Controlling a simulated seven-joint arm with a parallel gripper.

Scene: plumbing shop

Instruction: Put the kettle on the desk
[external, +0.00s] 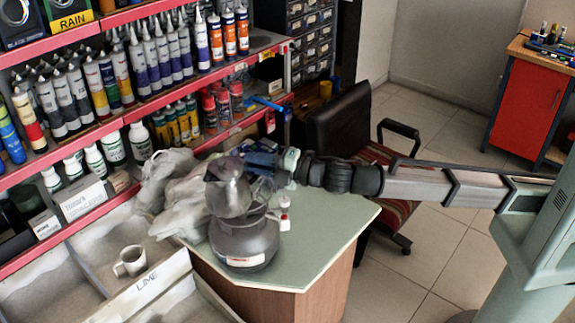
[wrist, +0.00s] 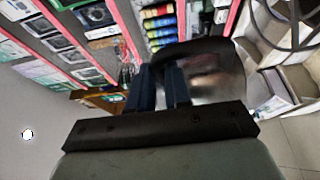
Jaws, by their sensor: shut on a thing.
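The kettle (external: 228,190) is a dark, shiny metal vessel with a flared top, seen near the middle of the external view. My gripper (external: 264,162) reaches in from the right and is shut on the kettle's upper right side. In the wrist view, my gripper's blue fingers (wrist: 160,88) are at the kettle's dark, shiny body (wrist: 217,72). The desk (external: 325,235) has a pale green top and a brown wood side. In the picture the kettle overlaps a round dark vessel on the desk; whether they touch, I cannot tell.
The round dark vessel (external: 243,243) has a label and stands on the desk's left part. Crumpled grey bags (external: 172,190) lie behind it. Shelves of tubes stand behind. The desk's right part is clear; a chair (external: 345,130) is beyond.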

